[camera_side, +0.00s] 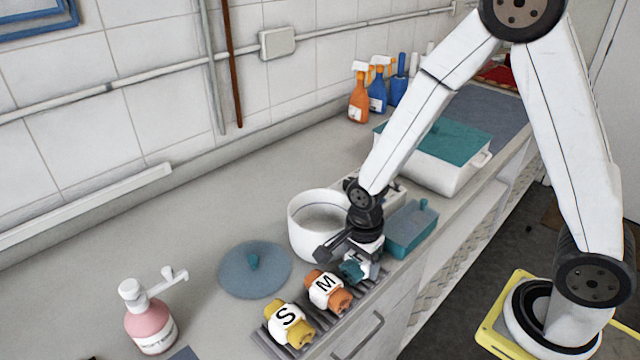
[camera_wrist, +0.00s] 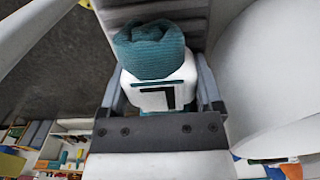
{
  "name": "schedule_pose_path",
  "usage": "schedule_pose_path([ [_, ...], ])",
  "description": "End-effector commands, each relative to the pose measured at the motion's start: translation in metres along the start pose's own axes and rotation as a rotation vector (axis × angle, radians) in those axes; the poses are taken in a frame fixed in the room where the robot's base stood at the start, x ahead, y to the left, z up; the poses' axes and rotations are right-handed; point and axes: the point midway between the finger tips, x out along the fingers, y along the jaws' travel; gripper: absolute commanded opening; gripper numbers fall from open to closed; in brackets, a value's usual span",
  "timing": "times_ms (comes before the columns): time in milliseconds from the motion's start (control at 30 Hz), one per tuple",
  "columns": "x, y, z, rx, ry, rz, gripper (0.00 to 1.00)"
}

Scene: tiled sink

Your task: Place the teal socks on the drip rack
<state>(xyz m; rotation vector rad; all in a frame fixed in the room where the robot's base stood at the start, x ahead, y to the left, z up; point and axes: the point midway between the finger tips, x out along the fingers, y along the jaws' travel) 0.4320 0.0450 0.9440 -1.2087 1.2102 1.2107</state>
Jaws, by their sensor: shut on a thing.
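The teal socks (camera_side: 350,271) are a rolled bundle with a white band. They also show in the wrist view (camera_wrist: 150,48), with part of a black letter on the band. My gripper (camera_side: 362,262) is shut on the socks; in the wrist view its two fingers (camera_wrist: 163,92) sit on either side of the white band. The drip rack (camera_side: 262,338) is a dark slatted strip along the counter's front edge. The socks are at or just over its right end; I cannot tell whether they touch it. My gripper partly hides them in the side view.
Orange socks marked M (camera_side: 328,290) and yellow socks marked S (camera_side: 288,324) lie on the rack, left of the teal socks. A white pot (camera_side: 303,236) stands close behind my gripper. A teal-grey box (camera_side: 411,230) is to the right, and a round lid (camera_side: 254,270) lies left.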

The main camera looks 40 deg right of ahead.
Motion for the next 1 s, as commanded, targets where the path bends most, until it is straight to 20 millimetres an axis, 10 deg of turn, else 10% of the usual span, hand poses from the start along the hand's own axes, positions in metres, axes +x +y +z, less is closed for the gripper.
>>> schedule_pose_path([
  [233, 0.003, 0.000, 0.000, 0.000, 0.000, -0.001, 0.26],
  [267, 0.003, 0.000, 0.000, 0.000, 0.000, -0.001, 0.90],
  [300, 0.003, 0.000, 0.000, 0.000, 0.000, -0.001, 1.00],
  [1000, -0.020, -0.001, 0.000, 0.000, -0.001, -0.004, 1.00],
])
